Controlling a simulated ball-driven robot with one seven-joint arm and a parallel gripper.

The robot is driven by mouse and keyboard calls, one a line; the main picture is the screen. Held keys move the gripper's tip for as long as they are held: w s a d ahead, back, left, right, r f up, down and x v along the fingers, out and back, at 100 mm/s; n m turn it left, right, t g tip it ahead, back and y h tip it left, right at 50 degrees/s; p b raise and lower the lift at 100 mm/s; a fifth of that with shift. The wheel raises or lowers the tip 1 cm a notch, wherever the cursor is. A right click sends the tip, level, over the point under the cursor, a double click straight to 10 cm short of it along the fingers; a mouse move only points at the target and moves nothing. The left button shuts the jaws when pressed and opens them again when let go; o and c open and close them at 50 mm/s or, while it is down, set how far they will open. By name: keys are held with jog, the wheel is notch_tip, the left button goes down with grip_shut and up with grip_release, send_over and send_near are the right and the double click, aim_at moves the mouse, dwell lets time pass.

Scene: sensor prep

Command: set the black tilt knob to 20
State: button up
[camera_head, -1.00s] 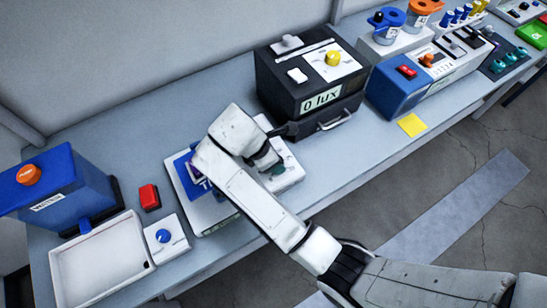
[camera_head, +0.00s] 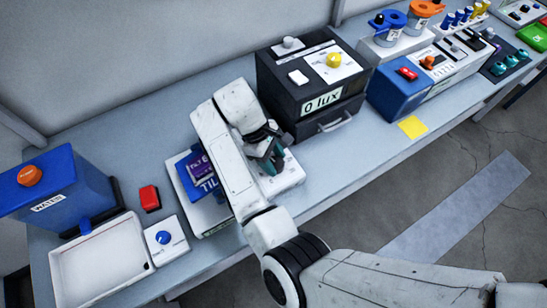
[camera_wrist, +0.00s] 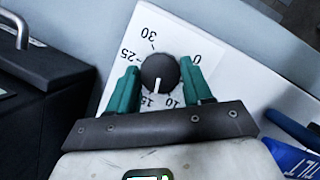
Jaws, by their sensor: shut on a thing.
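The black tilt knob (camera_wrist: 158,72) sits on a white dial plate (camera_wrist: 172,22) in the wrist view. Its white pointer line points down, close to the 15 mark and a little toward 10. The marks 30, 25, 15, 10 and 0 show; the 20 mark is hidden, apparently behind the left finger. My gripper (camera_wrist: 159,77) has its teal fingers on both sides of the knob, shut on it. In the head view my gripper (camera_head: 268,158) is over the white dial unit (camera_head: 292,176), and the knob is hidden there.
The blue tilt stage (camera_head: 189,182) stands left of the dial unit. The black lux box (camera_head: 285,85) stands close behind and right. A red button (camera_head: 150,197), a small blue-knob box (camera_head: 167,246) and a white tray (camera_head: 98,262) are further left.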

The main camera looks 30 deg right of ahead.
jog(key=m+y, duration=0.1)
jog(key=m, duration=0.1)
jog(key=m+g+y, duration=0.1)
jog(key=m, duration=0.2)
jog(key=shift+d+m, duration=0.1)
jog(key=shift+m, duration=0.2)
jog(key=m+y, duration=0.1)
jog(key=m, duration=0.2)
jog(key=m+y, duration=0.1)
jog(key=m, duration=0.1)
jog(key=shift+d+m, duration=0.15)
jog(key=shift+m, duration=0.25)
jog(key=o, duration=1)
jog(key=v, duration=1)
jog(key=shift+d+r, duration=0.2)
jog(key=shift+r, duration=0.2)
